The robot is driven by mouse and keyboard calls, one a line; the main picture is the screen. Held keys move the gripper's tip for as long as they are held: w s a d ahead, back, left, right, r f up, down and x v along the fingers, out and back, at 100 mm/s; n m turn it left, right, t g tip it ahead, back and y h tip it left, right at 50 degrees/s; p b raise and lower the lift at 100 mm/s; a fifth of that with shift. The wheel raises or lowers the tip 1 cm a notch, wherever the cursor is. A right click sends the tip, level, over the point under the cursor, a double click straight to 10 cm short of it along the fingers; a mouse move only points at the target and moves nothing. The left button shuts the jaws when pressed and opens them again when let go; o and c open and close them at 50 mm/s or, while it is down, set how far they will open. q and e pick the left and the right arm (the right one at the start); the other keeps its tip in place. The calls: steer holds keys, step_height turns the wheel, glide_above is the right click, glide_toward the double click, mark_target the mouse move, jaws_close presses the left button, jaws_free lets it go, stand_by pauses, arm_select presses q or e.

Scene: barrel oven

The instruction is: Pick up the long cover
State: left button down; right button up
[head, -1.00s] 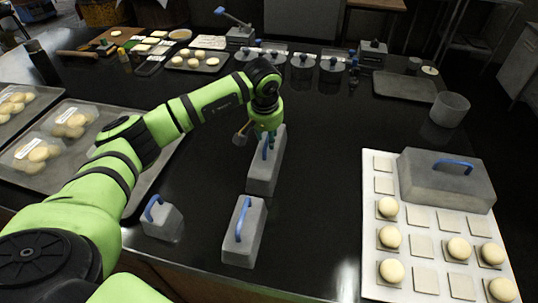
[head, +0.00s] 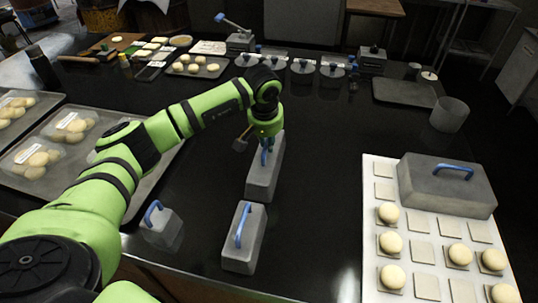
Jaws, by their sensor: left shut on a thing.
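The long cover (head: 264,176) is a grey, narrow block-shaped lid with a blue handle on top. It stands on the dark counter in the middle of the head view. My left gripper (head: 267,146) is above it with its fingers down at the far part of the blue handle and is shut on that handle. The fingers and wrist partly hide the handle and the cover's far end. I see no clear gap between the cover and the counter. My right gripper is not in view.
A shorter grey cover (head: 244,246) stands just in front, and a small one (head: 162,228) at front left. A wide grey cover (head: 447,187) sits on the white dough board (head: 374,268) at right. Trays of dough lie left. Counter between long cover and board is clear.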

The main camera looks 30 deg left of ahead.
arm_select(q)
step_height(320, 180, up, 12)
steer(key=p, duration=0.6)
steer(key=shift+p, duration=0.4)
